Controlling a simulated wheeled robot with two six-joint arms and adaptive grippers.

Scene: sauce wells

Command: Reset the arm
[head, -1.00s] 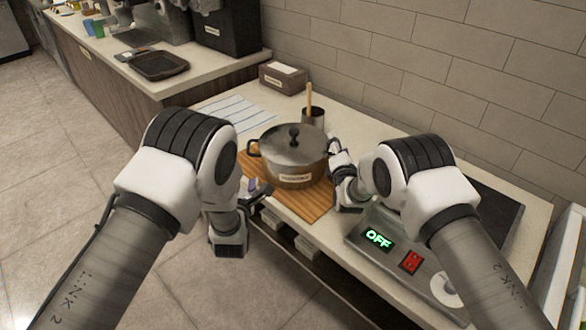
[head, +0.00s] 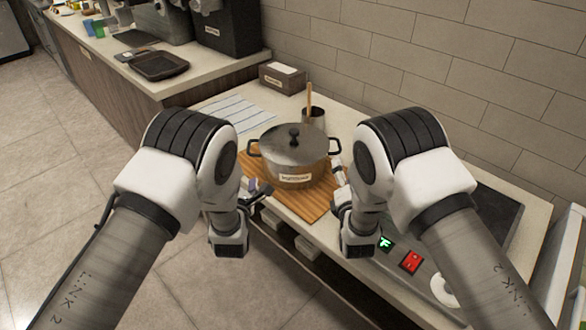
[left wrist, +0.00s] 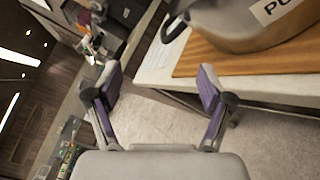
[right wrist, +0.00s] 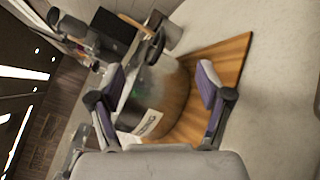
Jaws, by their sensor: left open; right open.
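My left gripper (left wrist: 155,85) is open and empty in the left wrist view, with floor and the counter edge beyond its fingers. In the head view my left gripper (head: 258,190) is left of the lidded pot, apart from it. My right gripper (right wrist: 165,85) is open; the pot shows beyond its fingers in the right wrist view, with nothing held. In the head view its fingers are mostly hidden behind my right arm, right of the pot. The labelled metal pot (head: 295,160) stands upright with its lid on a wooden board (head: 318,207).
A cooktop with a red switch (head: 411,261) and a partly hidden green display (head: 386,243) sits at the right. A dark cup (head: 313,117) with a wooden handle stands behind the pot. A striped cloth (head: 237,113) and a box (head: 283,77) lie further back. Floor is open at left.

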